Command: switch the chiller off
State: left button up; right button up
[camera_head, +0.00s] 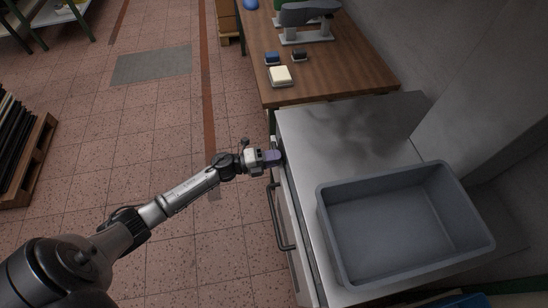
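The chiller appears to be the steel-topped cabinet (330,135) at right, with a dark bar handle (279,222) on its front. My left arm reaches in from the lower left. My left gripper (273,157) is at the cabinet's upper front edge, close to the far end of the handle. It seems to touch or nearly touch the front, but I cannot tell which. Its fingers are too small to tell open from shut. No switch shows clearly; the front face is steeply foreshortened and partly behind the gripper. My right gripper is not in view.
A grey open bin (400,225), empty, sits on the cabinet top. A wooden table (335,70) beyond holds a grey device (308,15) and small blue, black and cream items. A pallet with dark panels (22,150) stands at left. The tiled floor between is clear.

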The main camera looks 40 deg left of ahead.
pick_arm(q)
jog(key=o, duration=0.4)
jog(key=shift+c, duration=0.2)
jog(key=v, duration=1.3)
jog(key=shift+s+a+p, duration=0.2)
jog(key=shift+s+p, duration=0.15)
jog(key=shift+p, duration=0.05)
